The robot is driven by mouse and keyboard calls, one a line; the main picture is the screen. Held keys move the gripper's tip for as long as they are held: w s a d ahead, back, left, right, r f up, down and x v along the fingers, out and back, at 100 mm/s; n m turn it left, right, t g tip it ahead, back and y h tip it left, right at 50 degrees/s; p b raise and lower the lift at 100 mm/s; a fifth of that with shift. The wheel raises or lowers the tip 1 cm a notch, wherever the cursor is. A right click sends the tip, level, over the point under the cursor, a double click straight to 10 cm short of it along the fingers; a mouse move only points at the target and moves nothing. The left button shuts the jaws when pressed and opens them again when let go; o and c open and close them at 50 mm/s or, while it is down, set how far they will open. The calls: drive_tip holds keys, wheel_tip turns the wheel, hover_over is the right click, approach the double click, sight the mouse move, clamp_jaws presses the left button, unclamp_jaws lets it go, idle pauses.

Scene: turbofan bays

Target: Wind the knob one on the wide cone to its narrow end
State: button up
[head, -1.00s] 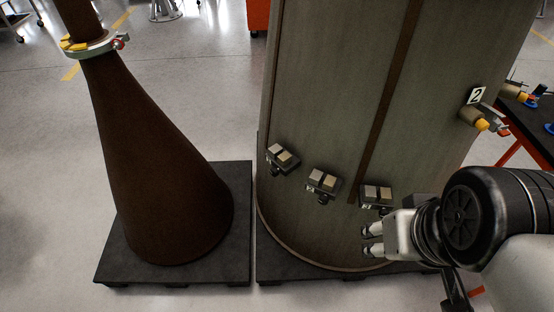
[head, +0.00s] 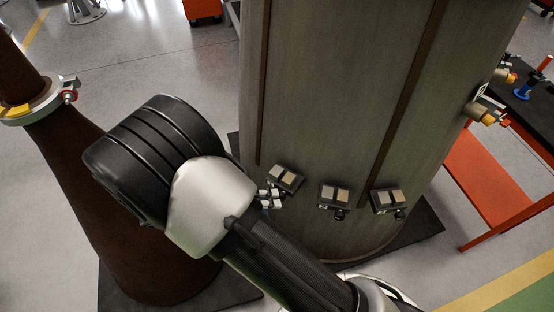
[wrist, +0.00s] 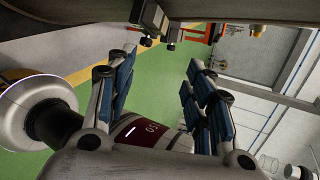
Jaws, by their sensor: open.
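The wide cone (head: 345,100) is a large grey-green shell with brown stripes, standing in the middle of the head view. Low on its side sit three dark blocks with pale pads: a left one (head: 286,179), a middle one (head: 334,195) and a right one (head: 388,201). Small dark knobs show under the middle and right blocks. I cannot read which is number one. My gripper (head: 269,198) is just left of and below the left block. In the wrist view my gripper (wrist: 160,75) is open and empty, and a dark block (wrist: 150,18) with small knobs lies beyond its fingers.
A narrow brown cone (head: 75,180) with a clamp ring (head: 35,103) stands left, partly behind my arm. A yellow-tipped fitting (head: 484,114) sticks out on the wide cone's right side. An orange-framed bench (head: 490,180) stands at the right.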

drive_tip(key=s+a+f+n+t+p, duration=0.1)
drive_tip(key=a+f+n+t, duration=0.15)
drive_tip(key=f+n, duration=0.3)
drive_tip(key=s+a+f+n+t, duration=0.2)
drive_tip(key=f+n+t, duration=0.2)
drive_tip(key=n, duration=0.2)
drive_tip(key=n+t+y, duration=0.2)
drive_tip(key=n+t, duration=0.3)
drive_tip(key=n, duration=0.4)
approach(281, 196)
drive_tip(key=f+x, duration=0.1)
drive_tip(key=x, duration=0.7)
drive_tip(key=shift+w+f, duration=0.3)
drive_tip(key=shift+w, duration=0.2)
drive_tip(key=c, duration=1.1)
